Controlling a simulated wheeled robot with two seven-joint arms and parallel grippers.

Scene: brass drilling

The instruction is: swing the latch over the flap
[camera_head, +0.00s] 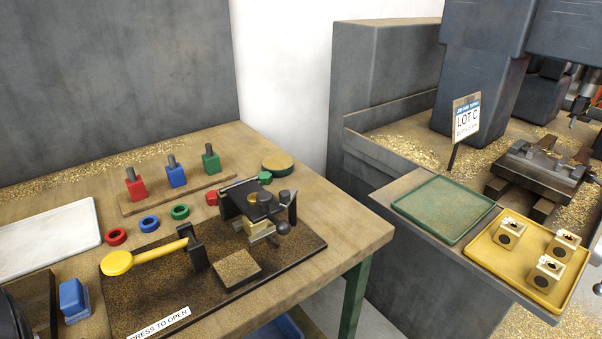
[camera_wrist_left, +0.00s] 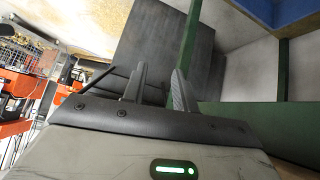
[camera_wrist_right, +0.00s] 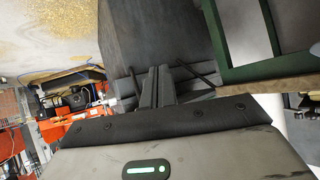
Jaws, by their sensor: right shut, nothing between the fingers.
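The drilling fixture stands on a dark base plate (camera_head: 225,300) on the wooden bench. Its black flap (camera_head: 236,197) lies roughly level over a brass-coloured block (camera_head: 259,230). A dark latch with a round knob (camera_head: 284,228) is at the flap's right front side, close to an upright dark post (camera_head: 292,208). I cannot tell whether the latch lies over the flap or beside it. My left gripper (camera_wrist_left: 160,80) is open and empty in its wrist view. My right gripper (camera_wrist_right: 158,80) is shut and empty. Neither gripper shows in the head view, and both are away from the fixture.
A yellow-handled lever (camera_head: 145,258) stands at the fixture's left. Behind are coloured rings and a rack (camera_head: 150,203) of coloured blocks. A white tray (camera_head: 45,240) lies left. Across a gap are a green tray (camera_head: 443,210) and a yellow tray (camera_head: 490,262) holding brass blocks.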

